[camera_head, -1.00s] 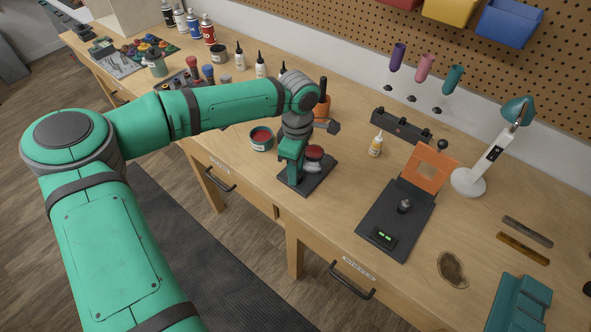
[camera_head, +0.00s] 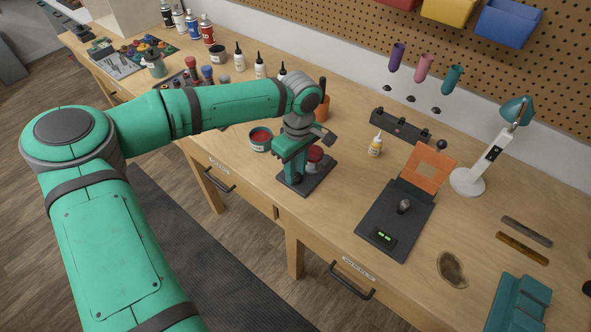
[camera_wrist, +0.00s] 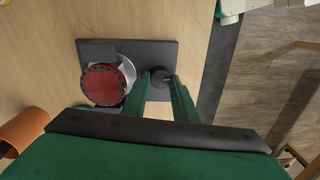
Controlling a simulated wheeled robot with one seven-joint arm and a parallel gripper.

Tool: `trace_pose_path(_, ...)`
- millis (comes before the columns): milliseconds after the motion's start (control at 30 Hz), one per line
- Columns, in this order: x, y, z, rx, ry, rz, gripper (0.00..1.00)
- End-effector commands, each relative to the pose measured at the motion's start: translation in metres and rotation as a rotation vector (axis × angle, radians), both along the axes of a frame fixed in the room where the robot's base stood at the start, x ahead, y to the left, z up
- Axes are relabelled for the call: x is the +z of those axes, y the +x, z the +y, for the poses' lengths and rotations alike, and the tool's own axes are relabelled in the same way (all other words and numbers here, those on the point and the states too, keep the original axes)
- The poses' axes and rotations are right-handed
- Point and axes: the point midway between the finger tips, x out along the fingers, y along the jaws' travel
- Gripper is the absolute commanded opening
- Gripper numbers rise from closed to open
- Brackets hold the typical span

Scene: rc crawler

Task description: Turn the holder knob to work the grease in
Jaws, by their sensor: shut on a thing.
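The holder is a dark base plate (camera_head: 318,183) on the bench, bearing a silver cylinder with a red ridged top (camera_head: 314,154). In the wrist view the red top (camera_wrist: 104,84) sits left of my fingers. A small dark round knob (camera_wrist: 161,79) stands on the plate (camera_wrist: 150,50) to the right of the cylinder. My gripper (camera_head: 292,176) reaches down over the left part of the plate. In the wrist view my gripper (camera_wrist: 160,76) has one green finger on either side of the knob and is shut on it. The head view hides the knob behind my gripper.
A green tub with red contents (camera_head: 261,138) stands just left of the holder. An orange cup (camera_head: 322,110) is behind it. A small yellow-white bottle (camera_head: 375,146) and a black device with an orange frame (camera_head: 400,215) stand to the right.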

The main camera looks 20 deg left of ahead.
Motion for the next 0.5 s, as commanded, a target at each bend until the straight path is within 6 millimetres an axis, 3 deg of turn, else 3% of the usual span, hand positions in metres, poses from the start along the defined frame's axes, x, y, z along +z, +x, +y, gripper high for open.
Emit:
trace_pose_path(233,0.0009,0.0004,-0.0018,-0.002,-0.002,-0.001,0.03)
trace_pose_path(267,0.0009,0.0004,-0.0018,-0.002,-0.002,-0.001,0.33)
trace_pose_path(500,0.0005,0.0002,-0.0009,0.0,-0.001,0.0,0.33)
